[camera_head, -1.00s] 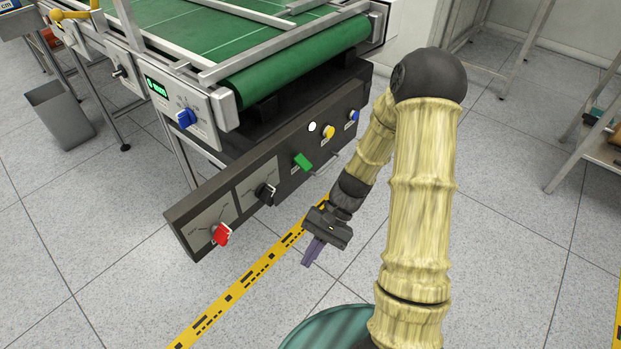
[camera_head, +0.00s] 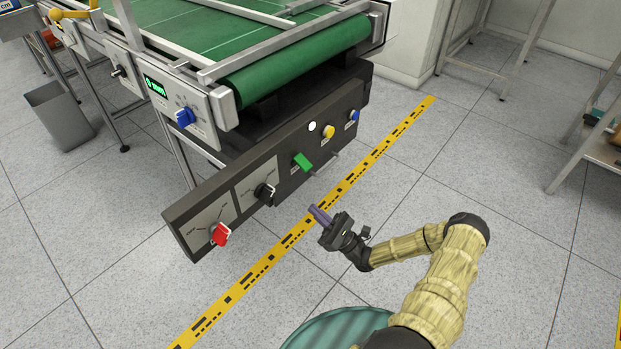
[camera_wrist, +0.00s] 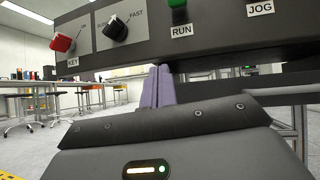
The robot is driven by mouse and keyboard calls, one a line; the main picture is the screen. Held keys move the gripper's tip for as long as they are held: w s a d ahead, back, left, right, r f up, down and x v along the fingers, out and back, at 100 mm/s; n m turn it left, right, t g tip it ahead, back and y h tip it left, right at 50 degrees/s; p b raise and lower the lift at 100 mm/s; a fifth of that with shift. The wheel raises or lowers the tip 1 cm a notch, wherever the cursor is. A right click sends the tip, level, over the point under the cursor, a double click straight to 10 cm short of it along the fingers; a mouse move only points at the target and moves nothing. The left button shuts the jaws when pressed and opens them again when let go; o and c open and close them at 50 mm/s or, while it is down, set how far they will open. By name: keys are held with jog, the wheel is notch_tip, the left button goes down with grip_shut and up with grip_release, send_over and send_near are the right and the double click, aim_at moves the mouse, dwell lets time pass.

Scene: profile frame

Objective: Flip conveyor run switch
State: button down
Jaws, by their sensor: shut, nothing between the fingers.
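The green run switch (camera_head: 303,162) sits on the dark front panel (camera_head: 222,187) under the conveyor's end. It is tilted, with its lever end lower right. In the wrist view the green switch (camera_wrist: 178,11) is at the top edge, partly cut off, above a "RUN" label. My gripper (camera_head: 318,214) is shut and empty, in front of and below the panel, with its purple fingers pointing toward it. In the wrist view the fingers (camera_wrist: 159,84) are together, below the switch and a little to its left, apart from it.
A red key switch (camera_head: 221,234) and black speed knob (camera_head: 265,194) are left of the green switch. A yellow button (camera_head: 328,131) and blue button (camera_head: 354,116) are to its right. A thin handle (camera_head: 324,160) juts from the panel's lower edge. The floor in front is clear.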

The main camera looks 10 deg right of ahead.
aim_at(303, 163)
jog(key=d+m+t+h, duration=0.1)
jog(key=m+t+h, duration=0.1)
jog(key=d+f+m+t+h, duration=0.1)
jog(key=t, duration=0.1)
jog(key=shift+w+d+m, duration=0.35)
jog(key=shift+w+m, duration=0.05)
jog(key=shift+w+a+r, duration=0.1)
jog(key=b+x, duration=0.2)
jog(key=x, duration=0.8)
jog(key=shift+s+d+r+b, duration=0.2)
jog(key=shift+s+r+b, duration=0.05)
jog(key=shift+r, duration=0.3)
jog(key=shift+s+d+r+b, duration=0.2)
jog(key=shift+s+r, duration=0.05)
jog(key=shift+r, duration=0.3)
jog(key=shift+s+d+r+b, duration=0.2)
jog(key=shift+s+r+b, duration=0.1)
jog(key=shift+r, duration=0.25)
